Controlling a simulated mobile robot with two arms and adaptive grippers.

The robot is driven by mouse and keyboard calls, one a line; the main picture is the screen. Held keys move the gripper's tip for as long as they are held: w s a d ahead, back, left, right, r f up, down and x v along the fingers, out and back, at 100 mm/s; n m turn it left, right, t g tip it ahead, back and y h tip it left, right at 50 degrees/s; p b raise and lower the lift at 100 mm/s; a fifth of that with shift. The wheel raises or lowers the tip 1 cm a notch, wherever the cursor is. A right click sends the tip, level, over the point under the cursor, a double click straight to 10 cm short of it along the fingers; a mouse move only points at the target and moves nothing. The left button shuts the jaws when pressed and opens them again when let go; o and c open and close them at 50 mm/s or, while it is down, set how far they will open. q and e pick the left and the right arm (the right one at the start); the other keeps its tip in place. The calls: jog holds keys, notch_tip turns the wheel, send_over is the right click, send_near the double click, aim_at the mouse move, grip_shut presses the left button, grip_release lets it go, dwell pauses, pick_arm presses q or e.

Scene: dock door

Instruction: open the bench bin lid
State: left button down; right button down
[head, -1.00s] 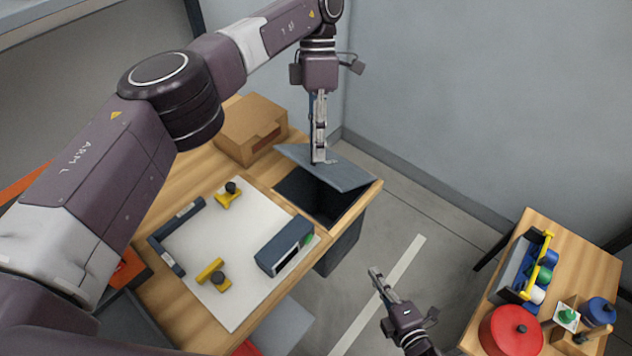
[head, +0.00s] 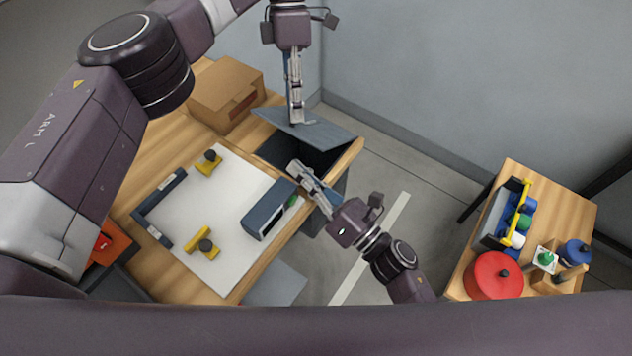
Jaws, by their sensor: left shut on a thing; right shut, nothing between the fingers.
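The bench bin lid (head: 318,130) is a grey-blue flat panel, tilted up above the dark bin opening (head: 285,157) in the bench's far right corner. My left gripper (head: 295,122) points down and is shut on the lid at its upper edge. My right gripper (head: 293,166) is shut and empty, its fingertips over the near side of the bin opening, beside the blue-grey box on the bench. Whether the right fingertips touch the bin rim cannot be told. The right hand hides part of the bin's front.
A white mat (head: 225,250) on the bench holds yellow clamps (head: 203,243) and a blue-grey box (head: 265,212). A cardboard box (head: 226,95) stands behind. A side table (head: 565,208) at right carries a red pot (head: 494,276) and a tote (head: 492,222). Floor between is clear.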

aim_at(301, 133)
jog(key=shift+w+a+r, duration=0.15)
jog(key=shift+w+r, duration=0.8)
jog(key=shift+w, duration=0.05)
jog(key=shift+w+a+r, duration=0.15)
jog(key=shift+w+r, duration=0.8)
jog(key=shift+w+d+r, duration=0.25)
jog(key=shift+w+r, duration=0.1)
jog(key=shift+r, duration=0.35)
pick_arm(q)
jog(key=shift+f, duration=0.15)
pick_arm(e)
jog(key=shift+w+d+r, duration=0.15)
jog(key=shift+w+r, duration=0.1)
jog(key=shift+r, duration=0.15)
pick_arm(q)
jog(key=c, duration=1.8)
grip_release()
